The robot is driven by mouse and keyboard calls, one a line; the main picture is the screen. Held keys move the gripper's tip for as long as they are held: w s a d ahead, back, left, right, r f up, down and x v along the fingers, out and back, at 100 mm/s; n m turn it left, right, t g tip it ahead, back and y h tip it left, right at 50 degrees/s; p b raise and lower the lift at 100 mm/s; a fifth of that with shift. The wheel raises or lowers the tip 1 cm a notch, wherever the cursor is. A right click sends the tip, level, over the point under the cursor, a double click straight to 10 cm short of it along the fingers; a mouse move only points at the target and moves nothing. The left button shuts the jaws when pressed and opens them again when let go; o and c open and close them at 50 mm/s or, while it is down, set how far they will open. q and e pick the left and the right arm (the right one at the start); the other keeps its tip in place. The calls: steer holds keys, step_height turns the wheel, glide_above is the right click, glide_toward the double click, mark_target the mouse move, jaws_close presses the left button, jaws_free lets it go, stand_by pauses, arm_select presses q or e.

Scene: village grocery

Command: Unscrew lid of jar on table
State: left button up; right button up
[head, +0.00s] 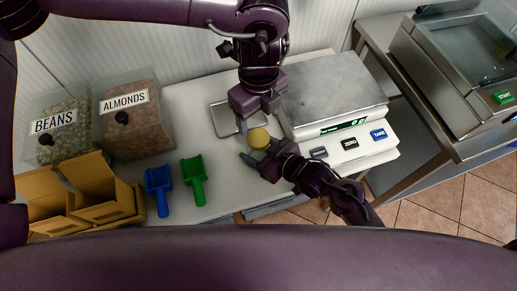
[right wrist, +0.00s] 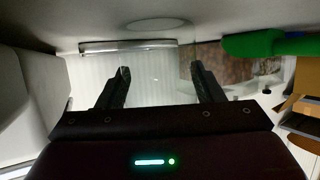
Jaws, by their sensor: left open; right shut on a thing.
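My right gripper (head: 258,151) reaches in from the lower right and is shut on the jar below the lid. In the right wrist view the right gripper's fingers (right wrist: 162,88) stand apart on either side of the clear jar, whose glass is hard to make out.
The scale (head: 333,95) is right of the jar, and a metal tray (head: 222,133) is behind left. A green scoop (head: 193,180), blue scoop (head: 159,188), almonds bin (head: 140,135), beans bin (head: 62,145) and cardboard boxes (head: 100,213) are left.

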mark_target(258, 137)
steer(key=c, duration=0.5)
arm_select(q)
steer(key=m, duration=0.6)
steer(key=shift+m, duration=0.4)
arm_select(e)
jaws_close()
arm_select(q)
steer(key=m, duration=0.6)
steer(key=shift+m, duration=0.3)
steer(key=m, duration=0.8)
steer(key=shift+m, duration=0.4)
steer(key=m, duration=1.3)
steer(key=shift+m, duration=0.3)
steer(key=shift+f, duration=0.5)
step_height(258, 137, down, 7)
